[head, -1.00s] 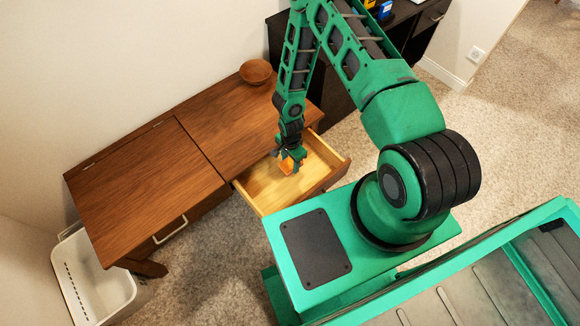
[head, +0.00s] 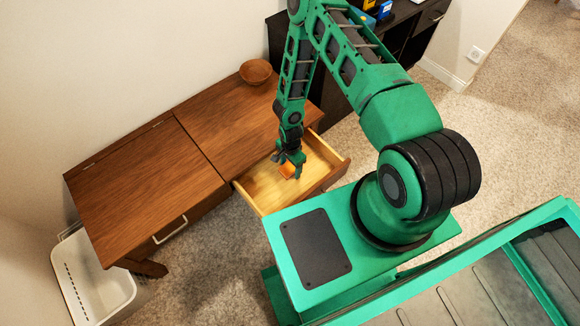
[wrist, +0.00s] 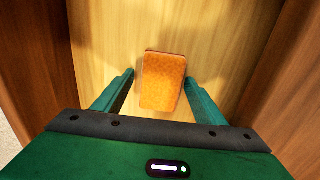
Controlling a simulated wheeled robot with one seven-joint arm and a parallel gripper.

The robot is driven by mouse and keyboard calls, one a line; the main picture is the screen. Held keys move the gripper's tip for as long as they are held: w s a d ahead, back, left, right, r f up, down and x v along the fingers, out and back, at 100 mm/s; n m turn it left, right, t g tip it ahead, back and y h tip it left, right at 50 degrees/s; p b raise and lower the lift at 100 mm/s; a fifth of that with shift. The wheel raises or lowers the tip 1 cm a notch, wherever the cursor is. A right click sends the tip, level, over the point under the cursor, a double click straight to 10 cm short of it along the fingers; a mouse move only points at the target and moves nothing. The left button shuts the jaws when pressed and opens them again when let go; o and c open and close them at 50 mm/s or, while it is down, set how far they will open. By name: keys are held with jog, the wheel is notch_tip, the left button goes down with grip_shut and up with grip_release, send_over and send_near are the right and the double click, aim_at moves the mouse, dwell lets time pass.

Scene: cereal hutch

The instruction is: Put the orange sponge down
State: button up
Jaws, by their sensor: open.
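The orange sponge (wrist: 161,82) lies on the pale wooden bottom of the open drawer (head: 262,190). In the wrist view it sits between my gripper's two fingers (wrist: 160,92), with a gap on each side. In the head view a small part of the sponge (head: 287,171) shows beside my gripper (head: 289,168), which hides the rest. My gripper is open and points down into the drawer.
The drawer's dark walls (wrist: 293,65) rise on both sides of my gripper. The brown desk top (head: 150,180) is above the drawer, with a wooden bowl (head: 256,71) at its back. A white bin (head: 95,285) stands at the lower left.

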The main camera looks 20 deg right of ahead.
aim_at(291, 167)
notch_tip(291, 167, up, 12)
jog(key=d+r+n+h, duration=0.1)
jog(key=d+r, duration=0.4)
jog(key=r, duration=0.5)
jog(key=d+r+n, duration=0.2)
jog(key=d+r, duration=0.4)
jog(key=r, duration=0.4)
jog(key=d+r+n+h, duration=0.1)
jog(key=d+r, duration=0.4)
jog(key=r, duration=0.5)
jog(key=s+d+r+n, duration=0.2)
jog(key=s+d+r, duration=0.2)
jog(key=s+r, duration=0.7)
jog(key=s+a+r+n+y, duration=0.2)
jog(key=s+r, duration=0.7)
jog(key=s, duration=0.3)
jog(key=shift+s, duration=0.4)
jog(key=shift+a, duration=0.1)
